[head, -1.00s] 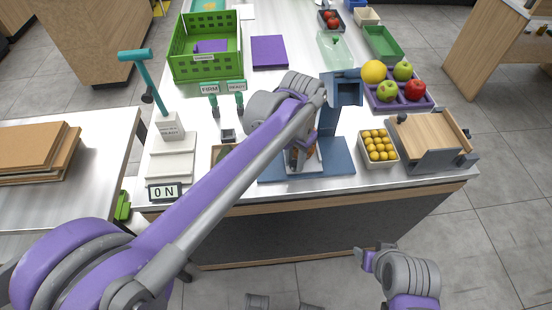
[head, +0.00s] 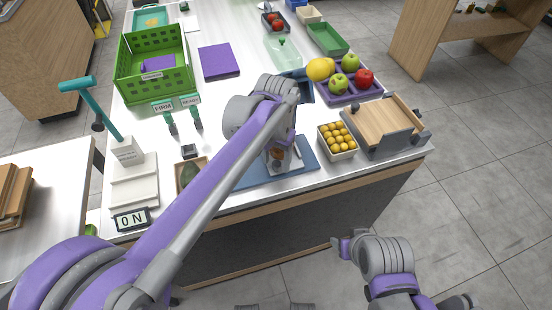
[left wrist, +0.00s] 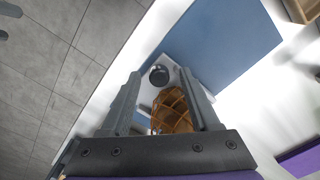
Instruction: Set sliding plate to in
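A blue press-like stand has a flat blue base (head: 308,161), with a pale plate (head: 292,163) on it, partly hidden by my left arm. I take this pale plate to be the sliding plate. A brown-orange ribbed piece (left wrist: 172,112) lies between my left fingers in the left wrist view. A dark round knob (left wrist: 159,75) shows near the fingertips. My left gripper (left wrist: 160,80) is open, fingers apart on either side; contact with the knob cannot be told. My right gripper (head: 340,243) hangs in front of the counter, away from the stand; its opening is unclear.
A purple fruit tray (head: 372,91) is behind.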

